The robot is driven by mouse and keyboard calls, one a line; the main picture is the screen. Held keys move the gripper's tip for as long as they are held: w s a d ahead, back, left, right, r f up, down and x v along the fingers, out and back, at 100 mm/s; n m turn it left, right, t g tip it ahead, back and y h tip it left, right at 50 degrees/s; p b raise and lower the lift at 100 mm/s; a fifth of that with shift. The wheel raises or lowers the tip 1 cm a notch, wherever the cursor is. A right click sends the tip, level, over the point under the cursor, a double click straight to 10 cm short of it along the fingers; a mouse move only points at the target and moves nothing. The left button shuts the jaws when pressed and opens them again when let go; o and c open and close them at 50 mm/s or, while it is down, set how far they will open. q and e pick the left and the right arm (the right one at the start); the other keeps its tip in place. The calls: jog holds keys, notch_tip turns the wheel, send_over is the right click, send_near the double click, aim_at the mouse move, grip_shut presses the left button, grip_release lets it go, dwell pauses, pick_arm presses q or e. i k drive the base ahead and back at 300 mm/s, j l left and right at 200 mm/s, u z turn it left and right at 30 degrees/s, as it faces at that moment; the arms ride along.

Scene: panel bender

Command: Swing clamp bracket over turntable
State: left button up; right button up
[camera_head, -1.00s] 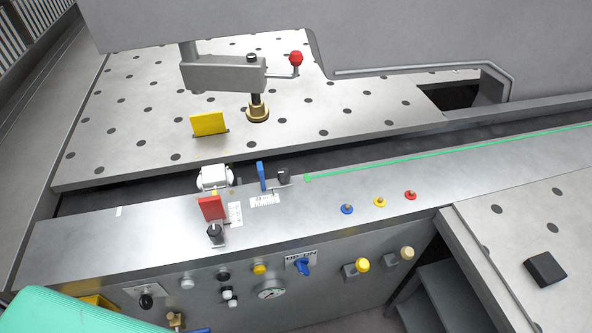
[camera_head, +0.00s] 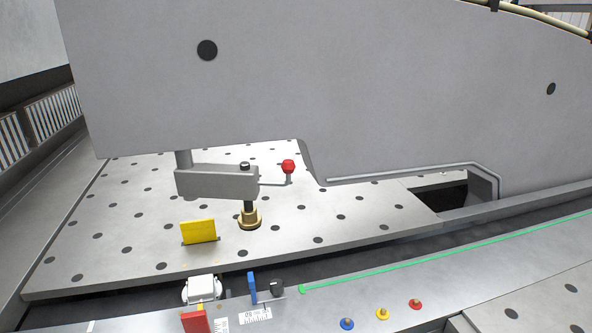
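The clamp bracket (camera_head: 215,182) is a grey horizontal arm on a vertical post (camera_head: 183,159) under the large grey machine frame. A dark spindle with a brass foot (camera_head: 249,219) hangs from its right end, over the perforated table. A thin lever with a red knob (camera_head: 288,167) sticks out to its right. The perforated grey plate (camera_head: 130,210) lies beneath it; I cannot tell which part of it is the turntable. Neither of my grippers shows in the head view.
A yellow block (camera_head: 198,231) stands on the plate in front of the bracket. A white device (camera_head: 202,289), a red flag (camera_head: 195,322) and a blue lever (camera_head: 252,288) stand along the front rail. The big grey frame (camera_head: 330,90) blocks the space above and behind.

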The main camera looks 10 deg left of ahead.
aim_at(204, 180)
jog(key=l+u, duration=0.15)
jog(key=u, duration=0.25)
jog(key=i+l+u, duration=0.1)
jog(key=u, duration=0.3)
jog(key=l, duration=0.1)
